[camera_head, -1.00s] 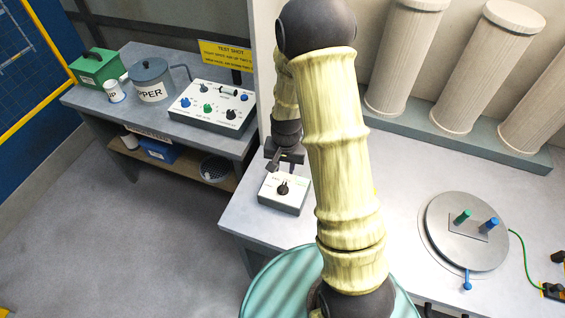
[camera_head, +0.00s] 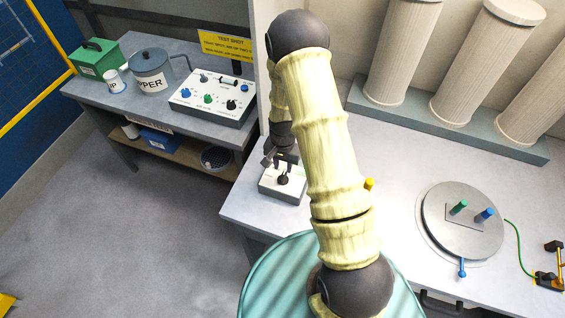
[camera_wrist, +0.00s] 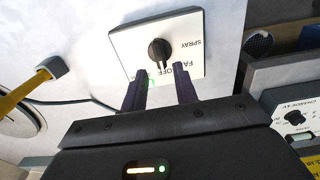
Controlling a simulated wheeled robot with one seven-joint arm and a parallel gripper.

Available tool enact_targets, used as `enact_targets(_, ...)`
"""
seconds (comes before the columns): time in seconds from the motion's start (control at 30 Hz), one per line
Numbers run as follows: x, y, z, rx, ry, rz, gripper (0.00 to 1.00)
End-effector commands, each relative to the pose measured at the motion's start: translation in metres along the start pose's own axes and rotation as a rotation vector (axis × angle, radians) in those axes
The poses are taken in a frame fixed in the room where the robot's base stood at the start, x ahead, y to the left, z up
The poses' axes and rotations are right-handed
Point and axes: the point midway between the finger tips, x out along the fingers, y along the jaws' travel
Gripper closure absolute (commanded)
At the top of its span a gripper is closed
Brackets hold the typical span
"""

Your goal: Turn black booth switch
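The black booth switch (camera_head: 283,180) is a dark round knob on a small white-topped box (camera_head: 270,186) near the left end of the right-hand counter. In the wrist view the knob (camera_wrist: 159,50) stands on the white plate (camera_wrist: 196,65), which is lettered SPRAY, OFF and FAN. The knob's narrow end faces the OFF lettering. My gripper (camera_wrist: 161,74) is open and empty, with its two dark fingers apart just short of the knob. In the head view my gripper (camera_head: 284,160) is above and just behind the box. The fingertips do not appear to touch the knob.
A control panel (camera_head: 213,100) with several knobs sits on the left bench. A round grey plate (camera_head: 465,235) with green and blue pegs lies on the right counter. Pale cylinders (camera_head: 400,50) stand behind. A teal round top (camera_head: 262,283) is below my arm.

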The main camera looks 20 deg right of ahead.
Motion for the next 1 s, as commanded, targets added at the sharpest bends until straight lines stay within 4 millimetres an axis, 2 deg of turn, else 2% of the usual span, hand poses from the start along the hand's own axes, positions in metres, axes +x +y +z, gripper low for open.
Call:
enact_targets(0.03,0.011,0.000,0.000,0.000,-0.001,0.000,0.71)
enact_targets(0.3,0.044,0.000,0.000,0.000,0.000,-0.001,0.71)
enact_targets(0.6,0.061,0.000,0.000,0.000,0.001,-0.001,0.71)
enact_targets(0.77,0.059,0.000,0.000,0.000,0.001,-0.001,0.98)
enact_targets(0.9,0.059,0.000,0.000,-0.013,0.001,-0.001,0.98)
enact_targets(1.0,0.059,-0.001,0.000,-0.149,0.001,-0.002,0.98)
